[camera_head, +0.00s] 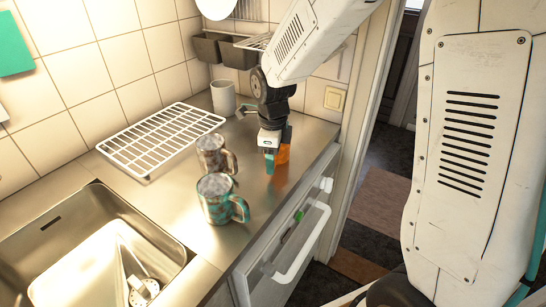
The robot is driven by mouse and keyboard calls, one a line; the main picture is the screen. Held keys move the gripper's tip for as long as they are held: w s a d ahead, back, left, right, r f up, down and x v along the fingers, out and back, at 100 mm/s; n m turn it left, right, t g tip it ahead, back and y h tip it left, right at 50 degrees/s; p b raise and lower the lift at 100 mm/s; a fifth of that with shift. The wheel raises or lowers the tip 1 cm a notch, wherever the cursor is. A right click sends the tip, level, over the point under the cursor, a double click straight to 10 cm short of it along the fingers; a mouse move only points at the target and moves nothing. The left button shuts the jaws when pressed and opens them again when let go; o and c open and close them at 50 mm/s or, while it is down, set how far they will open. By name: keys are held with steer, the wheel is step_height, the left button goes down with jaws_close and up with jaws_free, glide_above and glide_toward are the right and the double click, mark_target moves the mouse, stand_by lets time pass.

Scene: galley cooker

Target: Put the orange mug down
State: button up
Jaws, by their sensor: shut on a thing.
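My gripper (270,156) points down over the right part of the steel counter. It is shut on the orange mug (284,148), which is partly hidden behind the fingers. The mug looks upright and is at or just above the counter; I cannot tell whether it touches. The steel counter (262,205) has bare surface around it.
A brown mottled mug (212,155) and a teal mottled mug (215,200) stand left of my gripper. A white mug (223,97) stands at the back. A white drying rack (160,138) lies on the left, and a sink (90,240) is front left. The counter's edge is at right.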

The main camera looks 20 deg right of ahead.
steer(key=shift+f, duration=0.15)
steer(key=o, duration=1.5)
steer(key=shift+c, duration=0.2)
step_height(320, 180, up, 12)
steer(key=shift+s+r, duration=0.1)
steer(key=shift+r, duration=0.15)
steer(key=s+d+r+n, duration=0.1)
steer(key=s+d+n, duration=0.1)
steer(key=s+n, duration=1)
steer(key=s+d+r+n+t, duration=0.1)
steer(key=s+d+r+n, duration=0.1)
steer(key=s+n, duration=1)
steer(key=shift+s+d+n, duration=0.3)
steer(key=shift+s+d, duration=0.3)
steer(key=shift+s, duration=0.35)
